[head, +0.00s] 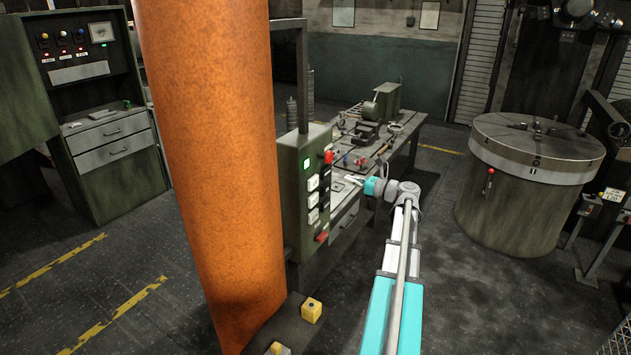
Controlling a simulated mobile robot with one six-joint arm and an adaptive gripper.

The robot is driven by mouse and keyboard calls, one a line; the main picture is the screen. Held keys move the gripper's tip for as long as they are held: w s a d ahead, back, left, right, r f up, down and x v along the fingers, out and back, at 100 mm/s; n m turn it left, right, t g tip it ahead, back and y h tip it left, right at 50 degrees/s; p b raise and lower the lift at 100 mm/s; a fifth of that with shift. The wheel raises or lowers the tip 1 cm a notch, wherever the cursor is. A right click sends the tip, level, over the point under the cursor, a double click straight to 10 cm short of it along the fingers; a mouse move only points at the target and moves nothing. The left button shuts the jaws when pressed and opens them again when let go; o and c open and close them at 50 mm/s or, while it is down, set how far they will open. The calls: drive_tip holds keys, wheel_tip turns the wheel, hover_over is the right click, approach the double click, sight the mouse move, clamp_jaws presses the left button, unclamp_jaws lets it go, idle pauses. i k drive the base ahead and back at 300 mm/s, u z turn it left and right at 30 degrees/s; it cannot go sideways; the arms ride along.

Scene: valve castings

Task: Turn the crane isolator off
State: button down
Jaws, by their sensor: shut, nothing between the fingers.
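A grey-green control box (291,205) stands on a post right beside the orange column. Its narrow right face carries a red knob (328,157) near the top, pale labelled switches (313,200) in the middle and a red handle (322,237) near the bottom. A green lamp (306,165) is lit on its front edge. I cannot read which control is the crane isolator or its position. My gripper (350,180) is shut and empty, small in view, at the end of my arm. It points left toward the box's switch face; I cannot tell whether it touches.
The thick orange column (212,150) stands close on the left. A workbench (398,152) with a vice and tools is behind the box. A large round table (535,150) stands at the right. Yellow blocks (311,310) sit at the column's base.

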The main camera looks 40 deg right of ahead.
sight(321, 235)
drive_tip(key=z, duration=1.2)
